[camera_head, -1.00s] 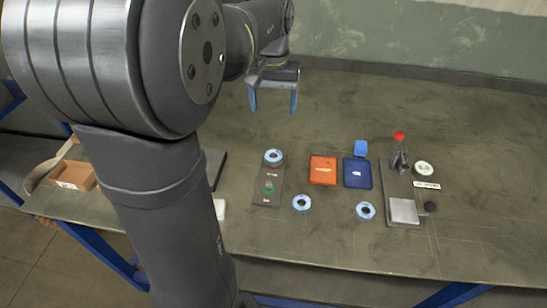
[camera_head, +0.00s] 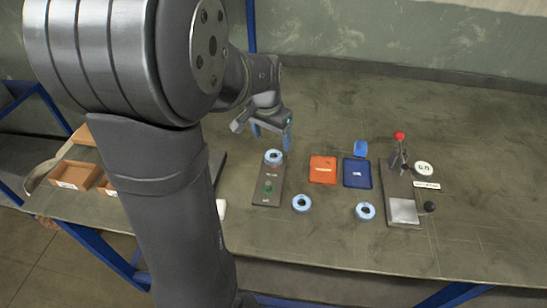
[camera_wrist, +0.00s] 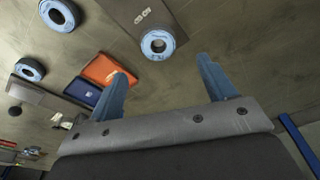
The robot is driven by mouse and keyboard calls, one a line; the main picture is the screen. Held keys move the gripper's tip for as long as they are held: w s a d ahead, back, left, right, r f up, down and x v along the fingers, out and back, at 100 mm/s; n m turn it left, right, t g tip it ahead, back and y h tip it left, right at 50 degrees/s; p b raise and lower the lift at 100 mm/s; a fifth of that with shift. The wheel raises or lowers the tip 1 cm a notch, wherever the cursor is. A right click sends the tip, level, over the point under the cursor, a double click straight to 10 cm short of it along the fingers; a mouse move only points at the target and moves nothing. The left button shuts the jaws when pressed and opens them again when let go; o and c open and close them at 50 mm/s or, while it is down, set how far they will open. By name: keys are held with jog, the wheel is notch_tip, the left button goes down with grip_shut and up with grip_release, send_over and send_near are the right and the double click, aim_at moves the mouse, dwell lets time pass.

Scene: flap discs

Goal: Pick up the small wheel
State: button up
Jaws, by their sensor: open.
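Three blue-rimmed flap discs of similar size lie in view; I cannot tell which is the small wheel. One disc (camera_head: 267,157) sits at the far end of a dark plate (camera_head: 267,199); it also shows in the wrist view (camera_wrist: 170,43). A second disc (camera_head: 297,207) lies on the bench right of the plate's near end. A third disc (camera_head: 359,212) lies further right. My gripper (camera_head: 271,138) is open and empty, with blue fingers above and just behind the disc on the plate. In the wrist view that disc lies just beyond the gap between the fingertips (camera_wrist: 162,67).
A fixture with a red-knobbed lever (camera_head: 400,136) stands further right. Brown bins (camera_head: 75,174) are at the left. The far right bench is clear.

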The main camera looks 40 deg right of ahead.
aim_at(274, 158)
jog(key=shift+d+f, duration=0.15)
jog(key=shift+f, duration=1.6)
jog(key=shift+d+f, duration=0.15)
jog(key=shift+f, duration=1.6)
jog(key=c, duration=1.2)
jog(key=shift+r, duration=0.1)
